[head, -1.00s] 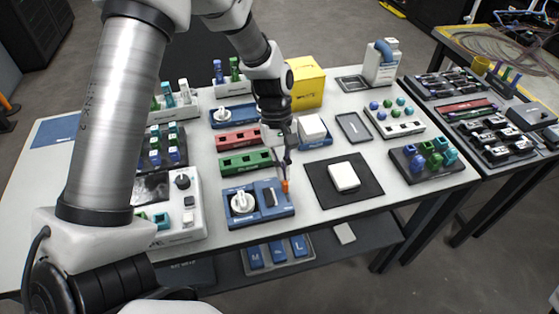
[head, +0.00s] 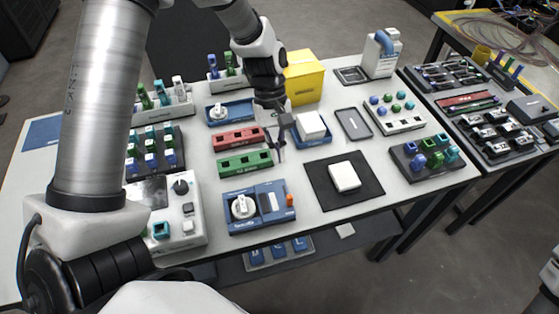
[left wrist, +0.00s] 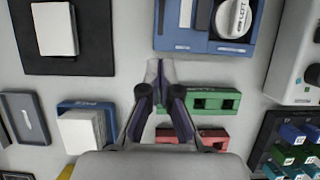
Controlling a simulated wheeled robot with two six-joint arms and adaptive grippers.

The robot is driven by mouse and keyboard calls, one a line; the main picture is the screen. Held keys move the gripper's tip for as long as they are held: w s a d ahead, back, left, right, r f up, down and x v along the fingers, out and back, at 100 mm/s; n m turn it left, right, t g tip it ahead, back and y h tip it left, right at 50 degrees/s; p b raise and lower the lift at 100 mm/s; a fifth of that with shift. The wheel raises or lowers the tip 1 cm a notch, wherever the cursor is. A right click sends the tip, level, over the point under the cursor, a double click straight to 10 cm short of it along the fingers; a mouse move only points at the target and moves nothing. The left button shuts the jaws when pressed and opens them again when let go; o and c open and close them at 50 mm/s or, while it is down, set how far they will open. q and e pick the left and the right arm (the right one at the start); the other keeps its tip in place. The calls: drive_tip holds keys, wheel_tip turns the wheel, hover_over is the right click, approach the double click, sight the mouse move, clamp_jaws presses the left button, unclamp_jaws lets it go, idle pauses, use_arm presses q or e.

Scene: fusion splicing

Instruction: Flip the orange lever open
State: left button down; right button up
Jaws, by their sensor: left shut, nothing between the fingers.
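The orange lever (head: 290,200) is at the right end of a blue panel (head: 262,221) near the table's front edge. It stands up from the panel, beside a white round knob (head: 242,207) and a grey slot piece. My left gripper (head: 280,156) is shut and empty, behind the lever and apart from it, by the green block (head: 245,163). In the left wrist view the shut fingertips (left wrist: 160,72) point toward the blue panel (left wrist: 185,43); the lever is outside that view. My right gripper does not show.
The red block (head: 239,138) lies behind the green one. A white box on a blue tray (head: 312,127) is right of my gripper. A black mat (head: 325,188) with a white box lies right of the panel. A white console (head: 190,235) stands left.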

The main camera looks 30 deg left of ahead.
use_arm(q)
wheel_tip(320, 180, up, 6)
drive_tip(key=shift+w+a+r, duration=0.2)
drive_tip(key=shift+a, duration=0.1)
drive_tip(key=shift+f, duration=0.1)
